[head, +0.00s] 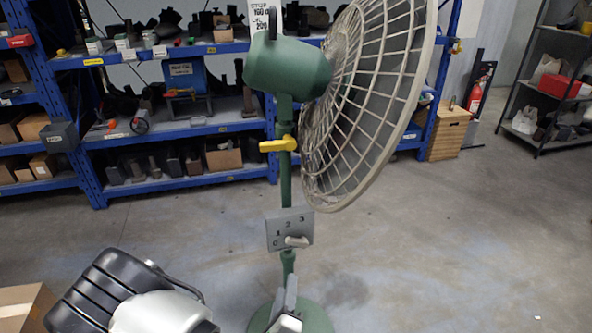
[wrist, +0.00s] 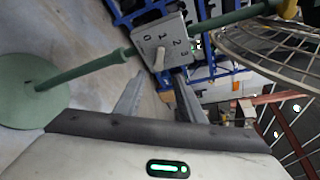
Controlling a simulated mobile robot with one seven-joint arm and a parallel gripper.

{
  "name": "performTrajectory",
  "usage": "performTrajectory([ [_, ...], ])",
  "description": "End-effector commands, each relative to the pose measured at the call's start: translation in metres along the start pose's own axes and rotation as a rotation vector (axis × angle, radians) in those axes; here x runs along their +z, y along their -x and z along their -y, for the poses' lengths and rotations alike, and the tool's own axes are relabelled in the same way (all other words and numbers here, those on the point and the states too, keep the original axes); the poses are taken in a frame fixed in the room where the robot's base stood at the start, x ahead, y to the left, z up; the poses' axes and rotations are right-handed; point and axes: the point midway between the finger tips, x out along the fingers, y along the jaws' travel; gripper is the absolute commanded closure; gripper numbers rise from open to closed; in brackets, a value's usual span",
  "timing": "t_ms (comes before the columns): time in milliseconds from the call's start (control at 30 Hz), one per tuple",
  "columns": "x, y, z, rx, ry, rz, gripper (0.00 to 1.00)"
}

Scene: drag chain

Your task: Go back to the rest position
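A green pedestal fan (head: 290,68) stands on the floor in front of me, its grey wire cage turned to the right. A grey control box (head: 302,222) marked 0, 1, 2, 3 is on its pole, with a pale knob (head: 297,241) on its lower part. The box (wrist: 176,34) and knob (wrist: 158,60) also show in the wrist view. My gripper (wrist: 160,80) is open, its two grey fingers apart with nothing visible between them. The fingers point toward the box. In the head view my gripper (head: 287,290) is below the box; contact with the knob cannot be told.
The fan's round green base (head: 318,318) is on the floor by my gripper. Blue shelves (head: 190,128) with boxes and tools stand behind. A cardboard box (head: 22,308) is at the lower left. Floor on the right (head: 450,240) is clear.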

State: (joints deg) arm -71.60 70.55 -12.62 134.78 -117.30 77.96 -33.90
Motion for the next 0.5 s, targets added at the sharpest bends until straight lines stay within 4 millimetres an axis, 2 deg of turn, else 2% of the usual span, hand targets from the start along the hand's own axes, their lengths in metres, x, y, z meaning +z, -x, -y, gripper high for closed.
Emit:
performTrajectory([
  [67, 0.001, -0.002, 0.009, -0.017, -0.027, -0.017, 0.64],
  [167, 0.001, -0.007, 0.043, -0.089, -0.138, -0.091, 0.64],
  [267, -0.008, -0.011, 0.104, -0.227, -0.35, -0.231, 0.64],
  [333, -0.022, -0.007, 0.152, -0.35, -0.536, -0.351, 0.64],
  [400, -0.04, 0.003, 0.195, -0.476, -0.729, -0.47, 0.64],
  [500, -0.065, 0.026, 0.244, -0.655, -1.007, -0.63, 0.64],
])
